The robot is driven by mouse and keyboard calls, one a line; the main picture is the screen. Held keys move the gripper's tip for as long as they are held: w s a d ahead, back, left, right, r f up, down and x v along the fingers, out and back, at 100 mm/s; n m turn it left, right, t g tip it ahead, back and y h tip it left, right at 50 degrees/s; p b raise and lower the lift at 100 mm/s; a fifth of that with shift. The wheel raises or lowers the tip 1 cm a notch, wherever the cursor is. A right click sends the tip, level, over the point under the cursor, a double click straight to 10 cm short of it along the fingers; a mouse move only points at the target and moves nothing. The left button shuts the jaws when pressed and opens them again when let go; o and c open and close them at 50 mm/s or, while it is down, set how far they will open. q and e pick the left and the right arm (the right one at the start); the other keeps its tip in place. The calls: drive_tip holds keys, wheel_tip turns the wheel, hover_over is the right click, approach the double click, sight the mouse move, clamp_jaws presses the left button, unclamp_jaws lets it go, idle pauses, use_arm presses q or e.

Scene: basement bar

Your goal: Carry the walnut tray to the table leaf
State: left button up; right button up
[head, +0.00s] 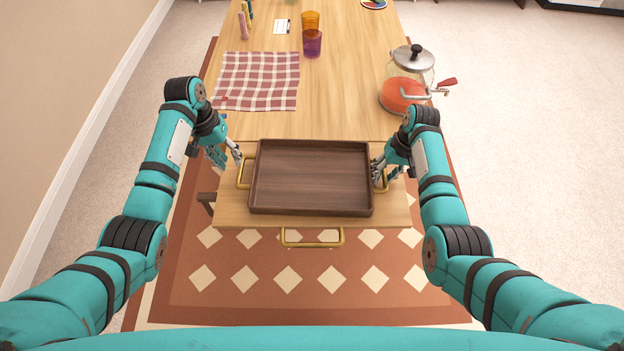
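The walnut tray (312,178), dark brown and rectangular with a raised rim, looks empty. It rests flat on the table leaf (235,212), the pale wooden section at the table's near end. A brass handle (241,172) is on the tray's left side and another (383,181) is on its right. My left gripper (227,156) is beside the left handle, its fingers spread and apart from the handle. My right gripper (386,172) is at the right handle and partly covers it. Its fingers look spread, and contact there is hard to make out.
Beyond the seam lie a checked cloth (257,81), an orange cup (311,20), a purple cup (312,43) and a glass jar with a metal lid (413,58). A brass bar (312,243) is on the leaf's front edge. The table's middle is clear.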

use_arm(q)
drive_tip(key=r, duration=0.2)
drive_tip(key=a+r, duration=0.1)
drive_tip(key=r, duration=0.1)
drive_tip(key=shift+r, duration=0.15)
use_arm(e)
wheel_tip(320, 180, up, 12)
drive_tip(key=d, duration=0.2)
drive_tip(key=shift+d+f, duration=0.15)
